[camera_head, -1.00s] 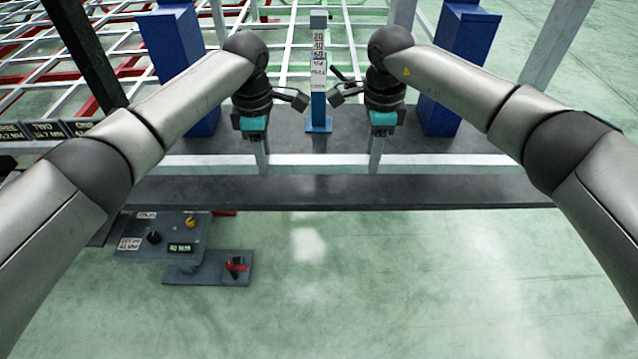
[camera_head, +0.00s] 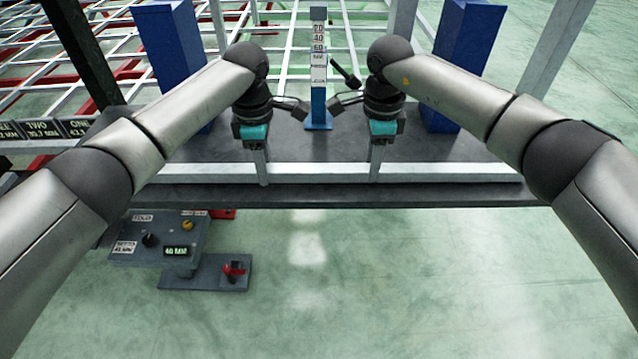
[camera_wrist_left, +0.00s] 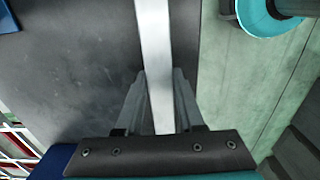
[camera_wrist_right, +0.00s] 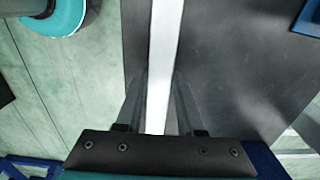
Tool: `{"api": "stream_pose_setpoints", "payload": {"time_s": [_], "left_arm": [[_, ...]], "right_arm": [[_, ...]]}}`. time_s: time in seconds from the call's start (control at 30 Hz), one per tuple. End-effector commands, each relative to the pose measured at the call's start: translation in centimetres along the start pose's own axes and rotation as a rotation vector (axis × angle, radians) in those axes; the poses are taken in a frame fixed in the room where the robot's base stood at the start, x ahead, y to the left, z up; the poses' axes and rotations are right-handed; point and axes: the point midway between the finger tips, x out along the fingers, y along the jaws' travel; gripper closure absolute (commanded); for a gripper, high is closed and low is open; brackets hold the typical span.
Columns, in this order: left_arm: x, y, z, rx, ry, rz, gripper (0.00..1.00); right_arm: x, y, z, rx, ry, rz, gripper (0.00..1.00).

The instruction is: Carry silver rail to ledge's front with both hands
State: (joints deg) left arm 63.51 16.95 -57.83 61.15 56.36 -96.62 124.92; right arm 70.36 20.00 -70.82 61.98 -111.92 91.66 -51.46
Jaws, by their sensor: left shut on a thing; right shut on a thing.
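The silver rail (camera_head: 320,172) is a long straight bar lying crosswise over the dark grey ledge (camera_head: 318,152), close to its front edge. My left gripper (camera_head: 262,170) is shut on the rail left of its middle. My right gripper (camera_head: 377,168) is shut on it right of its middle. The rail also runs between the fingers in the left wrist view (camera_wrist_left: 154,50) and the right wrist view (camera_wrist_right: 164,50). It looks level and parallel to the ledge's front. I cannot tell whether it touches the ledge or hangs just above it.
A blue post with a marked scale (camera_head: 318,75) stands behind the rail, between my grippers. Blue columns stand at left (camera_head: 172,60) and right (camera_head: 466,60). A grey control box (camera_head: 160,240) sits below the ledge at left.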

Motion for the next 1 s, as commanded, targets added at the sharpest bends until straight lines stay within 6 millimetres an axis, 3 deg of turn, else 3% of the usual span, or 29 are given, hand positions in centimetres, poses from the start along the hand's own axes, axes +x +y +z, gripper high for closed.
{"api": "stream_pose_setpoints", "payload": {"time_s": [0.27, 0.3, 0.53, 0.83, 1.0], "left_arm": [[1.1, 0.1, 0.0, 0.0, -0.001, 0.002, 1.0], [1.1, 0.0, 0.0, 0.0, 0.0, 0.0, 0.59], [1.0, 0.0, 0.0, 0.0, 0.0, 0.0, 0.34], [0.8, 0.0, 0.0, 0.0, 0.0, 0.001, 0.33], [-1.3, 0.1, 0.0, 0.001, -0.002, 0.004, 0.33]], "right_arm": [[1.1, -0.1, 0.0, 0.0, -0.001, -0.003, 1.0], [1.1, 0.0, 0.0, 0.0, 0.0, 0.0, 0.59], [1.0, 0.0, 0.0, 0.0, 0.0, 0.0, 0.34], [1.0, 0.0, 0.0, 0.0, 0.0, 0.0, 0.33], [1.0, 0.0, 0.0, 0.0, 0.0, 0.0, 0.33]]}}
